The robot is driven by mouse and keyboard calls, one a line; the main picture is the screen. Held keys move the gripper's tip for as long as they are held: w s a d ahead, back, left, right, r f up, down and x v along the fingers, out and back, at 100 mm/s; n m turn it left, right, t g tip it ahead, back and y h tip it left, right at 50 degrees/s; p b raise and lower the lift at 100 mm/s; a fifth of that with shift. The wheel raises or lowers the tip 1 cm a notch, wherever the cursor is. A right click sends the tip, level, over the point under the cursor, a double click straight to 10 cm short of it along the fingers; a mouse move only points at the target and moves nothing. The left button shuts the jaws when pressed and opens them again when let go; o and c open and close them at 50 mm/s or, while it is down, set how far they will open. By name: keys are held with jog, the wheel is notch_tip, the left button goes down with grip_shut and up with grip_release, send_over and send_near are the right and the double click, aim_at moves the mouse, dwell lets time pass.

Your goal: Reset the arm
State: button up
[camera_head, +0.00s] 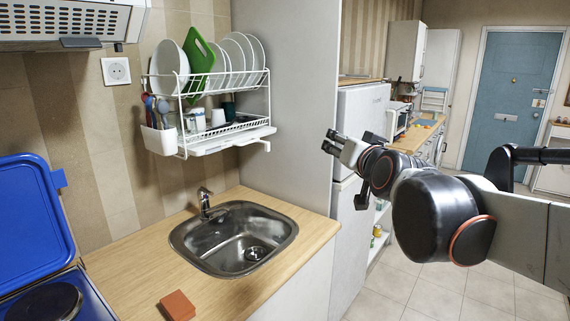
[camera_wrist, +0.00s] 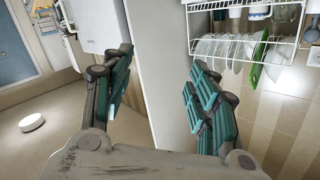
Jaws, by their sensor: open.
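My gripper (camera_head: 345,169) is raised in the air right of the sink, in front of the grey side panel and the fridge in the head view. In the wrist view my gripper (camera_wrist: 162,92) shows two teal-padded fingers spread wide apart, with nothing between them. The arm reaches in from the right edge of the head view. The blue hob lid (camera_head: 30,215) stands raised at the far left, well apart from my gripper. Part of the blue hob (camera_head: 88,297) with a dark burner shows below it.
A steel sink (camera_head: 235,238) with a tap is set in the wooden counter (camera_head: 130,270). A red-brown block (camera_head: 177,305) lies at the front. A white dish rack (camera_head: 215,125) hangs on the wall. The fridge (camera_head: 362,110) stands behind my gripper. Tiled floor is open below the arm.

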jog(key=s+d+f+n+g, duration=0.1)
jog(key=s+d+f+g, duration=0.1)
jog(key=s+f, duration=0.6)
jog(key=s+d+f+n+g+h, duration=0.1)
jog(key=s+f+g, duration=0.3)
jog(key=s+f, duration=0.5)
jog(key=s+d+f+g+h, duration=0.1)
jog(key=s+d+f+g, duration=0.2)
jog(key=s+f, duration=0.5)
jog(key=s, duration=0.4)
jog(key=shift+d+f+n+g, duration=0.2)
jog(key=shift+f+n+g, duration=0.1)
jog(key=shift+n, duration=0.1)
